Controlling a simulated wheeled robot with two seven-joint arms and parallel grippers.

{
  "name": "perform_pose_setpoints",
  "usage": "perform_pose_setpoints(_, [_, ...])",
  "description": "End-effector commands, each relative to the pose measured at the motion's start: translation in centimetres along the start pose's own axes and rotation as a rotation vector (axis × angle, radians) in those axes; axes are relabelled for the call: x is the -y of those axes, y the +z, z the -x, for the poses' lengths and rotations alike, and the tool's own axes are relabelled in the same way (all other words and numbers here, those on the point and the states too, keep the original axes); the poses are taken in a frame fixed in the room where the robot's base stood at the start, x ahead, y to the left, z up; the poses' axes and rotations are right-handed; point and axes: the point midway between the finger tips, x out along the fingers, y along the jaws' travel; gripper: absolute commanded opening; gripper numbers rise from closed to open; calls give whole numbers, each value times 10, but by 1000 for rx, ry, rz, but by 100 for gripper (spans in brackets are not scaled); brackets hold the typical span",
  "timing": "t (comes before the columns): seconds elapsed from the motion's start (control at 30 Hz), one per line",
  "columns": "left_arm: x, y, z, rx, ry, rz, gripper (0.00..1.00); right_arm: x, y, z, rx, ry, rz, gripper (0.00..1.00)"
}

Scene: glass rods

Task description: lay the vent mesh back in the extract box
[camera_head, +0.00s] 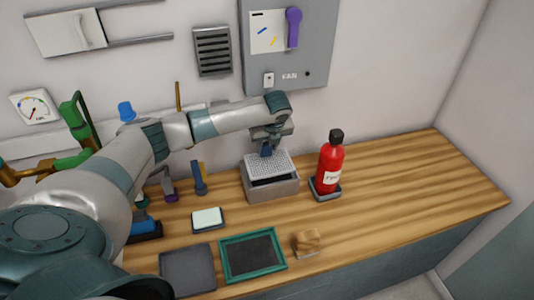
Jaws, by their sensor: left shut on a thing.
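The vent mesh (268,166) is a pale, finely perforated sheet at the grey extract box (272,191) near the back of the counter. My left gripper (266,152) is shut on the mesh at its back edge. The mesh covers the back of the box's opening and looks tilted, with a dark gap showing below its front edge. I cannot tell whether it touches the box rim. The gripper's fingertips are partly hidden. My right gripper is not in view.
A red bottle (329,166) stands on a dark base close right of the box. A green-framed dark panel (252,256), a grey tray (188,270), a white-topped dish (208,219) and a wooden block (307,241) lie in front. The right counter is clear.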

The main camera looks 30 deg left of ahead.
Motion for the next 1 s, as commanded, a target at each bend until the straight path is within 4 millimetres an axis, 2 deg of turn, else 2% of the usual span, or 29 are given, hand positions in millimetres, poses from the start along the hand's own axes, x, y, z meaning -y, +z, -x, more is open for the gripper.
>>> perform_pose_setpoints(0.37, [-1,-14,-32,-1,2,0,0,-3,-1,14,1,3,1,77])
perform_pose_setpoints(0.77, [0,-15,-36,0,1,0,0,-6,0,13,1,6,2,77])
perform_pose_setpoints(0.8, [0,-16,-37,-1,1,0,36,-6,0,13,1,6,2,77])
perform_pose_setpoints(0.87, [0,-16,-36,0,1,-1,50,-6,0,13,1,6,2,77])
perform_pose_setpoints(1.0, [0,-16,-36,0,1,-1,53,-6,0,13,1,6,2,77])
